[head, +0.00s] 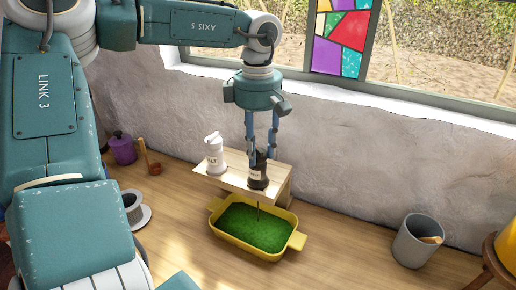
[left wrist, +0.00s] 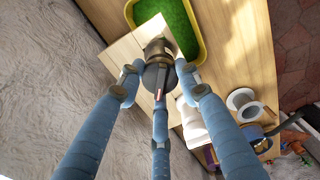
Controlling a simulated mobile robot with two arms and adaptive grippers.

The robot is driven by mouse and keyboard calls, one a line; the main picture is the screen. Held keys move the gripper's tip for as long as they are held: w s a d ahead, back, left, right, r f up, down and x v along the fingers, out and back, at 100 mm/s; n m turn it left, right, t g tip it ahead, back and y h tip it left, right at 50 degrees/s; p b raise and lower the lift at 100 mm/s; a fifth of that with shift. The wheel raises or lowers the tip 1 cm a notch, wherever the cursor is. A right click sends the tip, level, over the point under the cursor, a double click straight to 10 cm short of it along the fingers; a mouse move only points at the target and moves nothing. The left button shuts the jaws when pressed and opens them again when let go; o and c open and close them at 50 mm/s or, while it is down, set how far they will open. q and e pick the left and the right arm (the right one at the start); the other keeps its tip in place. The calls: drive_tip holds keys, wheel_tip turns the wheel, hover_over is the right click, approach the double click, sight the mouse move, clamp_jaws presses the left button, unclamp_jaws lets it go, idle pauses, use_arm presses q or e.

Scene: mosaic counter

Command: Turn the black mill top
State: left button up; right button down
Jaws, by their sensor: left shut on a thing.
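The black mill (head: 258,176) stands upright on a small wooden stand (head: 225,181), with a pale label on its body. My left gripper (head: 262,154) comes down from above, and its blue fingers are shut around the mill's top. In the left wrist view, the fingers close around the dark mill (left wrist: 158,48), partly hiding it. A white mill (head: 214,157) stands on the same stand to the left, apart from the black one. A yellow tray (head: 228,242) with a green, grass-like filling sits below the stand's front edge. A thin dark streak shows between stand and tray. My right gripper is out of view.
A grey bin (head: 416,243) holding a wooden item stands at right, near a wooden stool (head: 490,262). A purple pot (head: 122,149), a wooden-handled item and a grey cup on a saucer (head: 141,217) are at left. A rough wall and window run behind.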

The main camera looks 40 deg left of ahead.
sight(257, 148)
use_arm(q)
drive_tip(key=shift+m, duration=0.4)
drive_tip(key=o, duration=1.2)
drive_tip(key=shift+r, duration=0.15)
wheel_tip(257, 148, up, 12)
drive_tip(key=shift+f, duration=0.1)
